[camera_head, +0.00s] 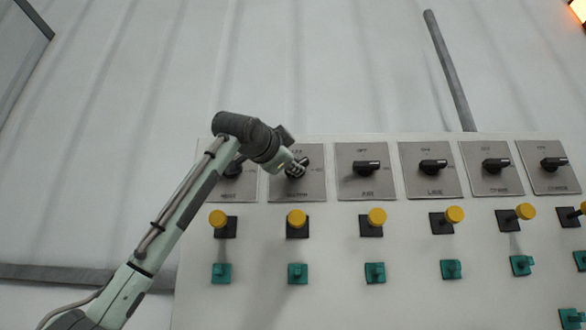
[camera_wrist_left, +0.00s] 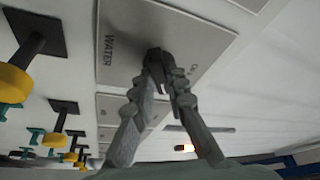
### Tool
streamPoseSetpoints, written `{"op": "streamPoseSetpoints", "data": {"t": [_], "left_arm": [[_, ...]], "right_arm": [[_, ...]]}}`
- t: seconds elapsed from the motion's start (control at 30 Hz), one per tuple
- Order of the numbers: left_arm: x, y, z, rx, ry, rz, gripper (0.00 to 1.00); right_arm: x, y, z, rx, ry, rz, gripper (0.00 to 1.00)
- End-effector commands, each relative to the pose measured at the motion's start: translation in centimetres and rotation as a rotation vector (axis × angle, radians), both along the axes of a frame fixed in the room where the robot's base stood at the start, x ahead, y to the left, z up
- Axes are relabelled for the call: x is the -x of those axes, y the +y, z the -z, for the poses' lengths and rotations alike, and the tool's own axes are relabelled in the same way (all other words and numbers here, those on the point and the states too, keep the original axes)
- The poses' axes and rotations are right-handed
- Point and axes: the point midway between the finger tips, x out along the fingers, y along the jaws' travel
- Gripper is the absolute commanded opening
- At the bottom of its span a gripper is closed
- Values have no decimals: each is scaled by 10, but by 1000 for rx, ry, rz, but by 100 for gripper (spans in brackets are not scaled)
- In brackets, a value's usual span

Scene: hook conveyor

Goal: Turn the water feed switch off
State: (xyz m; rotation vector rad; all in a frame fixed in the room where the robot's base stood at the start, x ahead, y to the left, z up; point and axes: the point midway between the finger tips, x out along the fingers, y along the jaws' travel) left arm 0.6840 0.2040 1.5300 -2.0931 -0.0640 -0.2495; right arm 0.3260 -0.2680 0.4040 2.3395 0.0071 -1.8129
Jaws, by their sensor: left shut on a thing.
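The water feed switch is a black rotary knob (camera_wrist_left: 154,56) on a grey plate (camera_wrist_left: 120,62) marked WATER in the left wrist view. My left gripper (camera_wrist_left: 163,82) is shut on this knob, with one finger on each side. In the head view, my left gripper (camera_head: 298,168) is at the second plate (camera_head: 310,190) from the left, and its fingers partly cover the knob there. Lettering at the plate's other end starts with O, but the rest is hard to read. My right gripper is in neither view.
A white panel (camera_head: 335,285) carries a row of similar switches, including a black knob (camera_head: 366,167) on the neighbouring plate. A grey pipe (camera_head: 449,70) runs up the wall behind. Space above the panel is clear.

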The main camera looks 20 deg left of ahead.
Motion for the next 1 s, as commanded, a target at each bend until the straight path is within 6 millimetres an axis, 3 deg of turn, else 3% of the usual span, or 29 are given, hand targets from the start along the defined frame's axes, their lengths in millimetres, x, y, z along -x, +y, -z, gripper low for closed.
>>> {"op": "streamPoseSetpoints", "data": {"t": [0.5, 1.0], "left_arm": [[-2, -6, 7, 471, -131, 3, 0], [-3, -9, 6, 855, -240, 1, 0]], "right_arm": [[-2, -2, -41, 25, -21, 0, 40], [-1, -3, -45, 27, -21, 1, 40]]}}
